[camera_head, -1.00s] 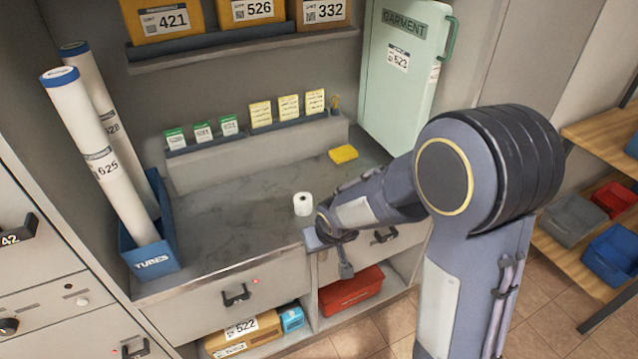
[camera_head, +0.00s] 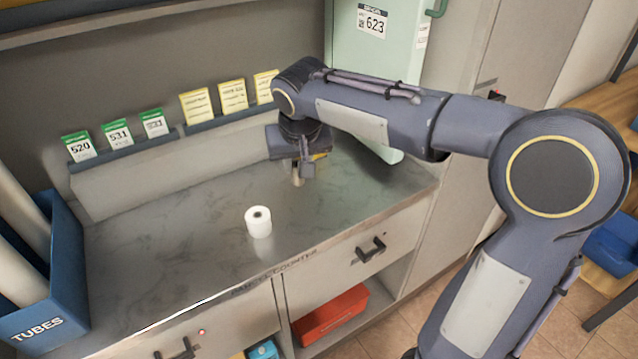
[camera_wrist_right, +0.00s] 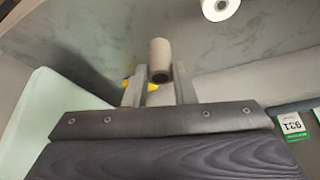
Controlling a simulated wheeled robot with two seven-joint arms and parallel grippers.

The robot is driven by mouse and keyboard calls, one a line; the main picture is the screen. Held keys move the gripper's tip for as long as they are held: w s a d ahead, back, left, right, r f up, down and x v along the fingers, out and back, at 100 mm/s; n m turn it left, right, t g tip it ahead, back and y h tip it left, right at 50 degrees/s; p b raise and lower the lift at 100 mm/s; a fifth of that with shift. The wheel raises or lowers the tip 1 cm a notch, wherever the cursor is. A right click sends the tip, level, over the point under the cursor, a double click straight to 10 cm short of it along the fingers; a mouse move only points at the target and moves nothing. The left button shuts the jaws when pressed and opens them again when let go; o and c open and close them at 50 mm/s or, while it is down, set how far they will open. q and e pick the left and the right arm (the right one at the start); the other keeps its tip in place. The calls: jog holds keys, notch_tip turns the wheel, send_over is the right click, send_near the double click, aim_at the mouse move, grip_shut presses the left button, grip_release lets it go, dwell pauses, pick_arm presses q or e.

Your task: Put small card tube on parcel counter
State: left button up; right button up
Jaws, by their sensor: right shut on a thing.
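My right gripper (camera_head: 302,172) is over the back right part of the parcel counter (camera_head: 185,235). It is shut on a small card tube (camera_head: 297,178), a short beige-grey cylinder. The tube points down from the fingers, close to the counter top; I cannot tell if it touches. In the right wrist view the tube (camera_wrist_right: 160,52) sits between the two fingers (camera_wrist_right: 160,88), its dark hollow end towards the camera. My left gripper is not in view.
A white roll (camera_head: 258,222) stands near the counter's front. A yellow pad (camera_wrist_right: 151,86) lies behind the gripper, mostly hidden. Green and yellow cards (camera_head: 232,96) line the back ledge. A blue tubes bin (camera_head: 62,270) stands left, a green garment locker (camera_head: 395,60) right. The left-middle counter is clear.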

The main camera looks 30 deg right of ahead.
jog(key=w+d+f, duration=0.1)
jog(key=d+f, duration=0.1)
jog(key=d, duration=0.1)
jog(key=w+d+f, duration=0.1)
jog(key=d+f, duration=0.2)
jog(key=w+d+f, duration=0.1)
jog(key=d+f, duration=0.2)
jog(key=shift+d+b, duration=0.25)
jog(key=shift+b, duration=0.1)
jog(key=shift+w+d+f, duration=0.1)
jog(key=shift+d+f, duration=0.05)
jog(key=shift+f, duration=1.6)
jog(key=shift+b, duration=0.35)
jog(key=o, duration=1)
jog(key=shift+f, duration=0.1)
jog(key=shift+c, duration=0.2)
